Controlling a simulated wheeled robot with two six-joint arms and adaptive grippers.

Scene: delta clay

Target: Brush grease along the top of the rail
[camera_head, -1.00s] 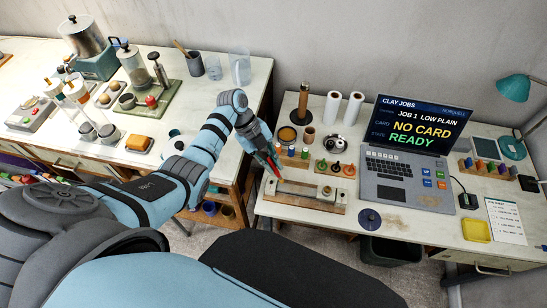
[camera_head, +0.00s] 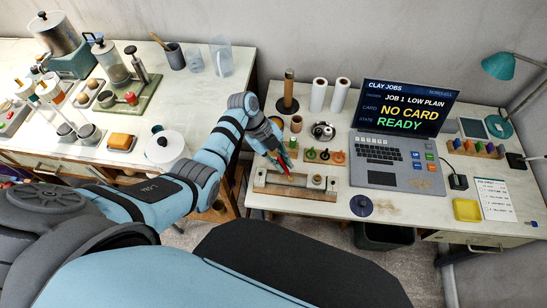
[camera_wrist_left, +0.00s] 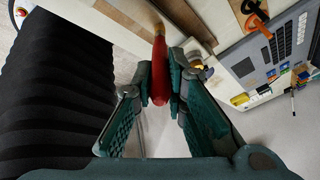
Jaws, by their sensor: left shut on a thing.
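The rail (camera_head: 268,181) is a pale metal bar on a wooden base at the front left of the right-hand bench. It also shows at the top of the left wrist view (camera_wrist_left: 188,18). My left gripper (camera_head: 282,160) is over the left half of the rail. It is shut on the red handle of a brush (camera_wrist_left: 160,78), which points down toward the rail. I cannot tell whether the bristles touch the rail. No grease can be made out on it. My right gripper is not in view.
A laptop (camera_head: 385,153) stands right of the rail, with a dark blue disc (camera_head: 361,205) in front of it. Knobbed pieces (camera_head: 324,155) and a brown pot (camera_head: 296,123) stand behind the rail. A gap with floor separates this bench from the left one.

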